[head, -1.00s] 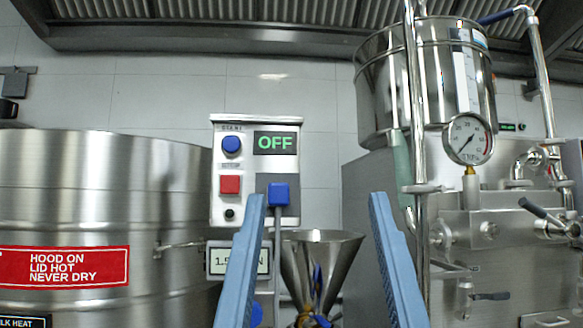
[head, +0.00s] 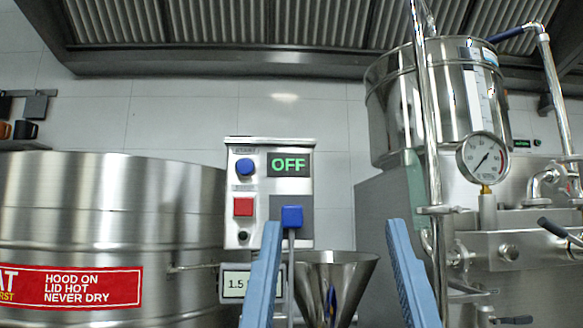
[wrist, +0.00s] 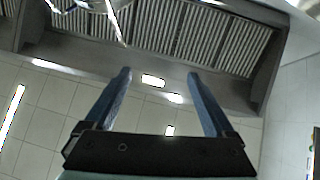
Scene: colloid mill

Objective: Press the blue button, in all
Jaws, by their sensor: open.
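A round blue button (head: 245,167) sits at the upper left of a grey control box, under a START label. A red square button (head: 243,206) is below it, and a green OFF display (head: 288,165) is to its right. My gripper (head: 332,225) is open and empty, its two blue fingers pointing up in front of the box's lower right and the steel funnel. It is below and right of the blue button and apart from it in the picture. In the wrist view the open fingers (wrist: 158,73) point toward the ceiling hood; no button shows there.
A blue square block (head: 292,216) on a stem stands at the box's lower right. A steel funnel (head: 335,285) is below. A large steel vat (head: 110,225) fills the left; a steel tank (head: 425,95), pressure gauge (head: 483,157) and pipes crowd the right.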

